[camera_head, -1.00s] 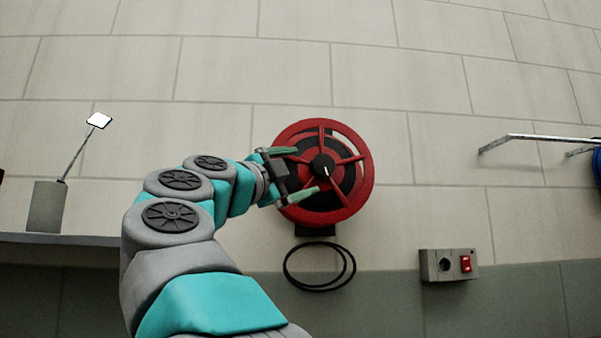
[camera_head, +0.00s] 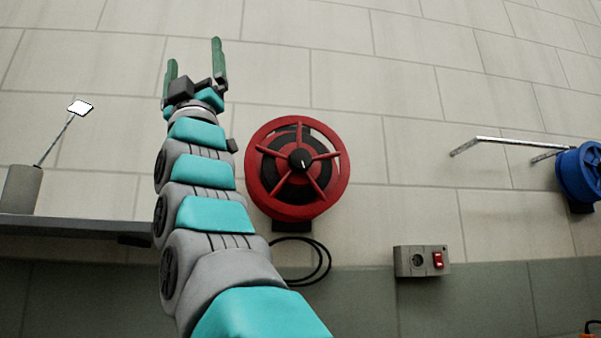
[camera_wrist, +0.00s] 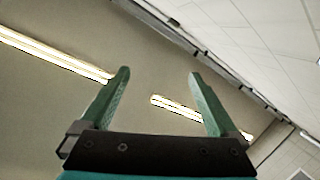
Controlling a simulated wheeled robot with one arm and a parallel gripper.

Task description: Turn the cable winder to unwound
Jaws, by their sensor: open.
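The cable winder (camera_head: 338,179) is a red spoked wheel on the tiled wall, right of my arm in the head view. It has a black hub with a short white mark, which points nearly straight up and down. A loop of black cable (camera_head: 329,262) hangs below it, partly hidden by my arm. My gripper (camera_head: 194,62) is open and empty, raised up and to the left of the winder, apart from it. In the wrist view the open fingers (camera_wrist: 160,88) point at the ceiling with its strip lights, and the winder is not in that view.
A grey socket box (camera_head: 405,262) with a red switch is on the wall, lower right of the winder. A metal bar (camera_head: 500,142) and a blue reel (camera_head: 580,172) are at the right. A shelf (camera_head: 60,227) with a grey cylinder (camera_head: 20,190) is at the left.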

